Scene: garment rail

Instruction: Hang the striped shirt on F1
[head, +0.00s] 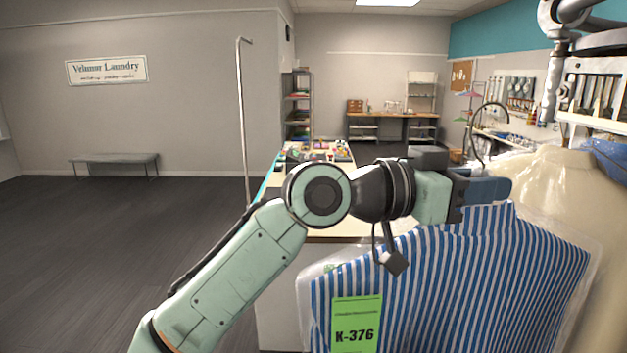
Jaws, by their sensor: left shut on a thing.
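The blue-and-white striped shirt (450,275) hangs in a clear plastic cover at the lower right, with a green tag (356,322) reading K-376. My left gripper (486,189) is shut at the shirt's collar, on the neck of its hanger as far as I can see. The hanger's dark hook (490,106) rises above the gripper and appears free, with nothing visible in it. A grey metal rail assembly (598,85) with slots is at the upper right. No slot label is readable. My right gripper is not in view.
A cream garment (570,180) hangs close to the right of the shirt. A counter (330,238) with small coloured items lies behind my left arm. A thin hooked pole (242,120) stands left of it. The floor at left is clear up to a bench (115,158).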

